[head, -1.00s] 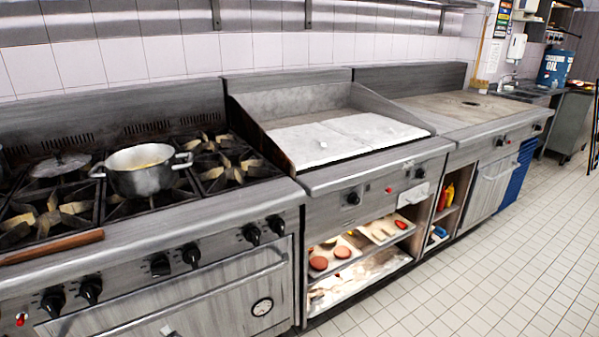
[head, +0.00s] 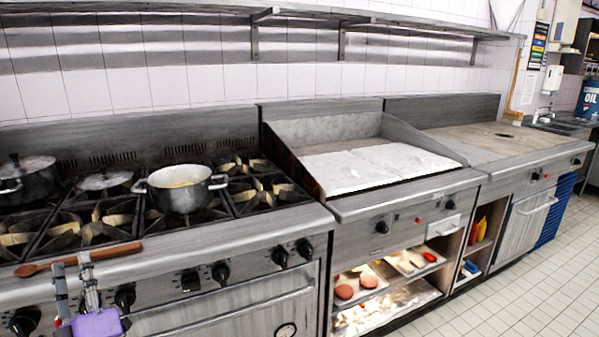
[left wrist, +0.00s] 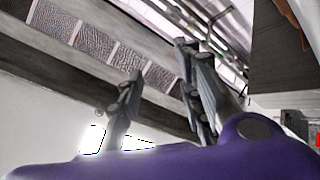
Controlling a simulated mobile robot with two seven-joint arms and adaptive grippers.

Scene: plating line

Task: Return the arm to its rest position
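My left gripper (head: 72,264) shows at the lower left of the head view, with its purple body at the bottom edge and both fingers pointing up. It is in front of the stove, and its fingertips overlap the handle of a wooden spoon (head: 115,250) in the picture; I cannot tell whether they touch it. In the left wrist view the two fingers (left wrist: 160,85) stand apart with nothing between them, so the gripper is open and empty. My right gripper is in neither current view.
The stove (head: 240,252) carries a pot (head: 182,198) in the middle and a lidded pot (head: 27,182) at left. The griddle (head: 375,168) is to the right, above shelves with food trays (head: 412,262). Open tiled floor (head: 560,265) lies at lower right.

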